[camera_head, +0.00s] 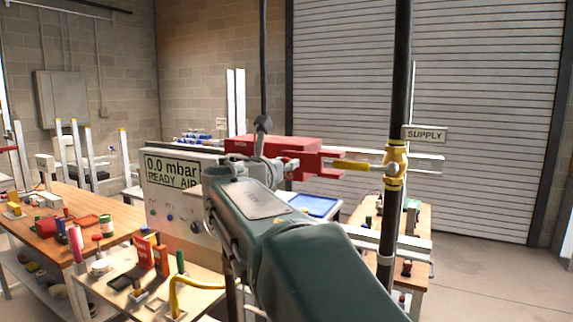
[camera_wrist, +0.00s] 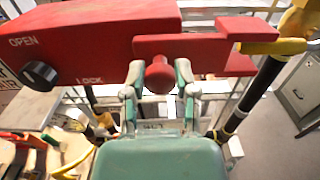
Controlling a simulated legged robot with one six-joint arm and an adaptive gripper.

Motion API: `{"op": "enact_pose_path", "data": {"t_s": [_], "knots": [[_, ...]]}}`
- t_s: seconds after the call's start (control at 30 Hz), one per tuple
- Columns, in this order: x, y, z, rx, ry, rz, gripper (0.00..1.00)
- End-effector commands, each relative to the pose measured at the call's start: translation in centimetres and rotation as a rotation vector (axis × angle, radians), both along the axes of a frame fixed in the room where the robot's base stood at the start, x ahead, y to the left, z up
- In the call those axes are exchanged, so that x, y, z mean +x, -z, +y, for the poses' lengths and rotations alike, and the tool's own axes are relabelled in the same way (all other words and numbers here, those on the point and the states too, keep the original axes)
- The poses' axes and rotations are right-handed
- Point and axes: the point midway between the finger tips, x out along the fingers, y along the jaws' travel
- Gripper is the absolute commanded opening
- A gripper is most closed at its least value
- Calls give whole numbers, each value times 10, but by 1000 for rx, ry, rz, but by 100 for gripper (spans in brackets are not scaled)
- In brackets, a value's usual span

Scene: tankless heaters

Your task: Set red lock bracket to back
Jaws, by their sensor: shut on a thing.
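The red lock bracket (camera_head: 262,147) is a long red body with a forked right end, at the middle of the head view. In the wrist view the bracket (camera_wrist: 90,40) carries the words OPEN and LOCK and a black knob (camera_wrist: 39,74) at its left. My gripper (camera_wrist: 160,76) is shut on the round red knob (camera_wrist: 160,77) on the bracket's sliding part (camera_wrist: 195,45). The fork's right end reaches the yellow valve handle (camera_wrist: 272,46). The handle (camera_head: 352,165) joins a yellow valve (camera_head: 396,167) on the black pipe. My arm hides part of the bracket in the head view.
A test panel (camera_head: 175,190) reading 0.0 mbar READY AIR stands left of my arm. A SUPPLY sign (camera_head: 425,134) is beside the upright black pipe (camera_head: 402,70). Cluttered workbenches (camera_head: 60,205) are at left. Open floor (camera_head: 480,270) lies at right.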

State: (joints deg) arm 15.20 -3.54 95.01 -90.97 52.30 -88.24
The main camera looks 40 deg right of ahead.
Motion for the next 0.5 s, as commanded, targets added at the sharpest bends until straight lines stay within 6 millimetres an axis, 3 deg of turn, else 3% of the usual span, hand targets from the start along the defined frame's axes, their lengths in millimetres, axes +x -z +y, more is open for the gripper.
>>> {"op": "enact_pose_path", "data": {"t_s": [0.2, 0.5], "knots": [[28, 0, 9, -1, 1, 1, 0], [34, 0, 10, -1, 2, 0, 0]]}}
